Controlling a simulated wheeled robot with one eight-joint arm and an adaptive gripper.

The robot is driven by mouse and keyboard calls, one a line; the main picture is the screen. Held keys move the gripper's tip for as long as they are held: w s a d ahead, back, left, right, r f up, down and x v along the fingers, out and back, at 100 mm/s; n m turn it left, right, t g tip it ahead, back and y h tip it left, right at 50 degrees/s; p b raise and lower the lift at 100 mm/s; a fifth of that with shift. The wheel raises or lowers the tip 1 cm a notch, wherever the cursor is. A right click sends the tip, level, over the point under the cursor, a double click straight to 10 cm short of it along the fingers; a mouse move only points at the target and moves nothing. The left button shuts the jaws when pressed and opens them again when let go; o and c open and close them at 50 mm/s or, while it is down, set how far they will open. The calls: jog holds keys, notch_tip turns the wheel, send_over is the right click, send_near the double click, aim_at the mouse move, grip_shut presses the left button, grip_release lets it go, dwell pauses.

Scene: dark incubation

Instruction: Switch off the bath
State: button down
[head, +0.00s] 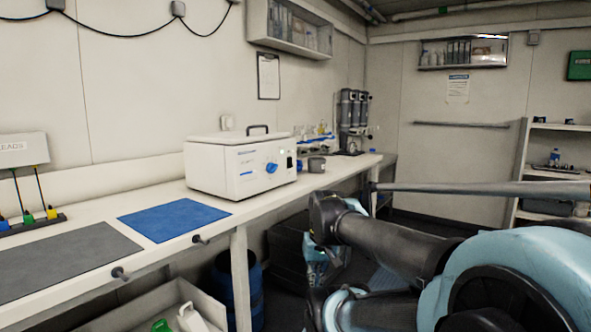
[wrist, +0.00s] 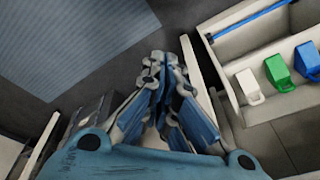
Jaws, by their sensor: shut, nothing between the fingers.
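The bath (head: 240,168) is a white box with a lid and black top handle, standing on the bench. Its front has a blue knob (head: 271,168), a dark switch (head: 289,162) and a small green light (head: 283,152). The switch's exact position is too small to tell. My gripper (head: 318,270) hangs below bench height, in front of and to the right of the bath, well apart from it. In the wrist view my gripper (wrist: 160,75) has its blue-padded fingers together and empty, over the floor. The bath is not visible in the wrist view.
The bench (head: 160,241) holds a blue mat (head: 174,219) and a grey mat (head: 62,262). Hooks project from its front edge. A blue drum (head: 225,285) stands underneath. A crate (wrist: 232,80) holds white, green and blue containers.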

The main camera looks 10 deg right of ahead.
aim_at(290, 163)
jog(key=w+a+r+m+t+y, duration=0.1)
jog(key=w+r+m+y, duration=0.15)
jog(key=w+r, duration=0.7)
jog(key=w+r+m+t+y, duration=0.1)
jog(key=w+r+m+y, duration=0.15)
jog(key=w+r, duration=0.7)
jog(key=w+d+r+m+t+y, duration=0.2)
jog(key=w+d, duration=0.5)
jog(key=w, duration=0.5)
jog(key=w+d+r+m+t+y, duration=0.1)
jog(key=w+d+r+t+y, duration=0.1)
jog(key=w+d, duration=0.6)
jog(key=w+r+t, duration=0.1)
jog(key=w+r, duration=0.1)
jog(key=w, duration=0.3)
jog(key=shift+d+r+m+t+y, duration=0.15)
jog(key=shift+r+m+t+y, duration=0.15)
jog(key=shift+r+m+t, duration=0.1)
jog(key=shift+f, duration=0.1)
jog(key=x, duration=1.4)
